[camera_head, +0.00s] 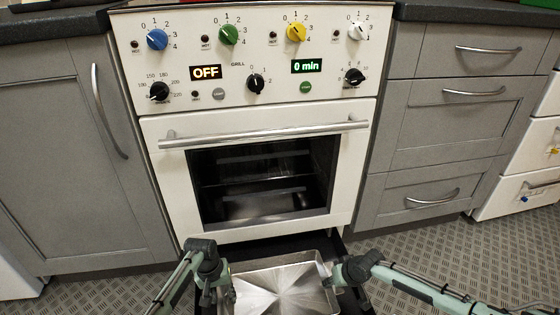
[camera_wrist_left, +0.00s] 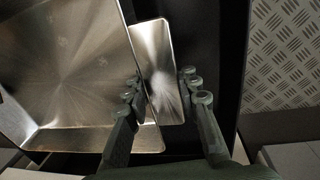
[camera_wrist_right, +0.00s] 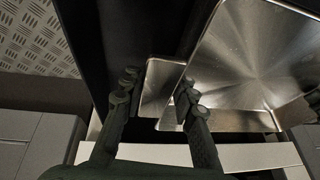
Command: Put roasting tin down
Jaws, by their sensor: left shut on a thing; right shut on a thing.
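The roasting tin (camera_head: 280,287) is a shiny, shallow metal tray at the bottom of the head view, below the oven door. It lies over or in an open dark drawer (camera_head: 328,243) under the oven; I cannot tell whether it rests on the drawer floor. My left gripper (camera_head: 222,286) is shut on the tin's flat left handle, which shows between the fingers in the left wrist view (camera_wrist_left: 160,70). My right gripper (camera_head: 338,276) is shut on the right handle, partly hidden by the fingers in the right wrist view (camera_wrist_right: 160,85).
The white oven (camera_head: 262,235) stands just behind the tin, its door shut under a long handle bar (camera_head: 265,134). Grey cabinets (camera_head: 80,170) and grey drawers (camera_head: 440,130) flank it. Patterned metal floor (camera_head: 440,250) is clear at the right.

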